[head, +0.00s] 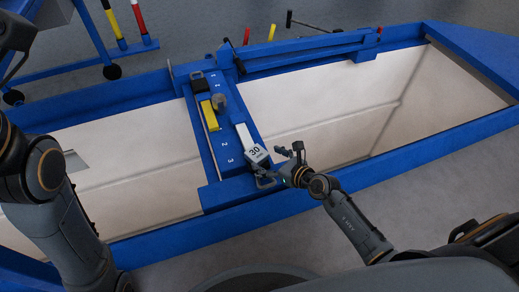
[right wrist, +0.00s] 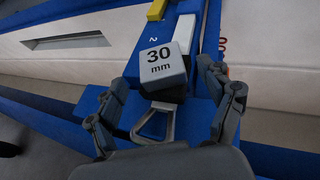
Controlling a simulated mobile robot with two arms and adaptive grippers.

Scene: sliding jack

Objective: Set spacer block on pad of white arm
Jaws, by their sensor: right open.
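The spacer block (head: 255,153), a pale cube marked 30, is at the near end of the white arm (head: 242,134) on the blue cross beam. In the right wrist view the block (right wrist: 163,68) reads "30 mm", and a grey loop handle (right wrist: 155,124) shows below it, towards me. The block hides that end of the arm, so I cannot tell whether it rests on a pad. My right gripper (head: 272,165) is open at the block's near side; in the wrist view its fingers (right wrist: 163,76) flank the block with visible gaps. My left gripper is out of view; only its arm shows.
A yellow arm (head: 207,112) and a grey cylinder (head: 219,102) are farther along the beam (head: 221,165). Open pits with pale walls (head: 320,105) lie on both sides, framed by blue rails (head: 400,138). A blue stand (head: 95,35) is at the back left.

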